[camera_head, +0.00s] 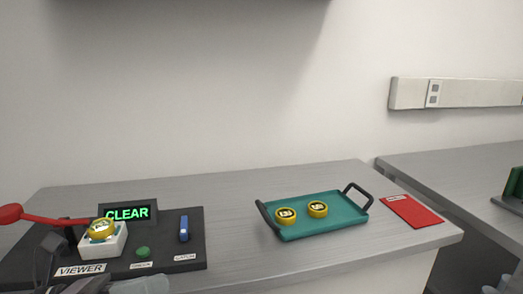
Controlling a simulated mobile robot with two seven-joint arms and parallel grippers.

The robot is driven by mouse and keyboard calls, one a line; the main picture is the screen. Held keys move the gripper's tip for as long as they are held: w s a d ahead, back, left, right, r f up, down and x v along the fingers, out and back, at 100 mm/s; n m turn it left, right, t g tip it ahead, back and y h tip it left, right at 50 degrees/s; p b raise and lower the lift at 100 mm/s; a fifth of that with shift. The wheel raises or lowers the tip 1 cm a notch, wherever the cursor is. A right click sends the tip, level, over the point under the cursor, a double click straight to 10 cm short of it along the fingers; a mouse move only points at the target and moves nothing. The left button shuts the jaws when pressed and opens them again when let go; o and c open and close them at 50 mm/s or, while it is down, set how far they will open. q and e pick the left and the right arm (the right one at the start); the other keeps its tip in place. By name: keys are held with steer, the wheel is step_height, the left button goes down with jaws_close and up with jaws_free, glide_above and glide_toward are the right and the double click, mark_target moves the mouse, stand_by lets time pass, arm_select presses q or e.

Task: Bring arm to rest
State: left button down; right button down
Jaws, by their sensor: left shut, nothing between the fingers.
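My left gripper (52,262) is at the lower left, dark and partly cut off by the bottom edge. It is shut and empty, in front of the left part of the viewer (190,255), a dark box labelled VIEWER. A red-handled lever (40,219) reaches out to the left from beside that block. The display (127,213) reads CLEAR in green. My right gripper is not recognisable in view.
A teal tray (325,230) with dark handles holds two yellow round pieces, one on the left (286,216) and one on the right (317,209). A red card (411,211) lies right of it. The viewer has a green button (142,252) and blue catch (184,229). Bare bench separates viewer and tray.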

arm_select(q)
steer(key=w+a+f+n+t+y, duration=0.1)
steer(key=a+f+n+t+y, duration=0.2)
steer(key=n, duration=0.6)
steer(key=w+a+f+n+t+y+p, duration=0.1)
steer(key=f+n+t+y, duration=0.3)
steer(key=n, duration=0.4)
steer(key=w+a+f+n+t+y, duration=0.1)
steer(key=f+n+t+y, duration=0.15)
steer(key=n+t, duration=0.45)
steer(key=s+f+n+g+y, duration=0.1)
steer(key=s+f+n+g, duration=0.2)
steer(key=f, duration=0.4)
steer(key=s+f+n+g+y+p, duration=0.1)
steer(key=s+f+n+g+y, duration=0.1)
steer(key=s+f+n, duration=0.3)
steer(key=s+f+n+g+y, duration=0.2)
steer(key=s+f+n+g, duration=0.2)
steer(key=f+n, duration=0.5)
steer(key=shift+s+d+f+g, duration=0.15)
steer(key=shift+d+f+g, duration=0.1)
steer(key=shift+f+g, duration=0.5)
steer(key=shift+f+y, duration=0.1)
steer(key=shift+y, duration=0.15)
